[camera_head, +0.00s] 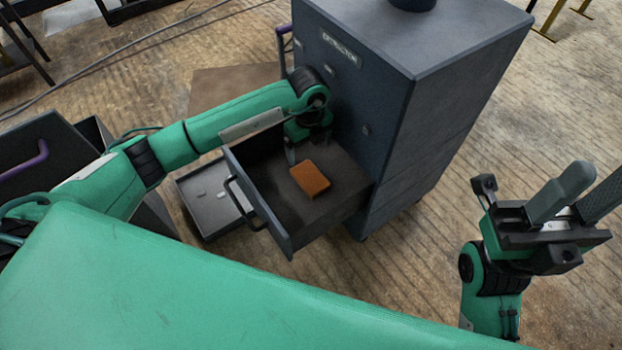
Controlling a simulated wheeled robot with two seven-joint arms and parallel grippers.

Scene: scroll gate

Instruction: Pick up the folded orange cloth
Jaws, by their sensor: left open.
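The folded orange cloth (310,179) lies as a small flat block on the floor of an open drawer (291,238), which is pulled out of a dark blue-grey cabinet (390,75). My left gripper (303,151) points down into the drawer, just behind the cloth near the cabinet front. It is open, empty and apart from the cloth; part of its fingers is hard to make out against the dark drawer. My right gripper (582,196) is at the right, far from the drawer, with its fingers apart and nothing between them.
The drawer's front wall has a dark handle (240,203). A dark container with a purple handle (25,162) stands at the far left. The wooden floor between cabinet and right arm is clear.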

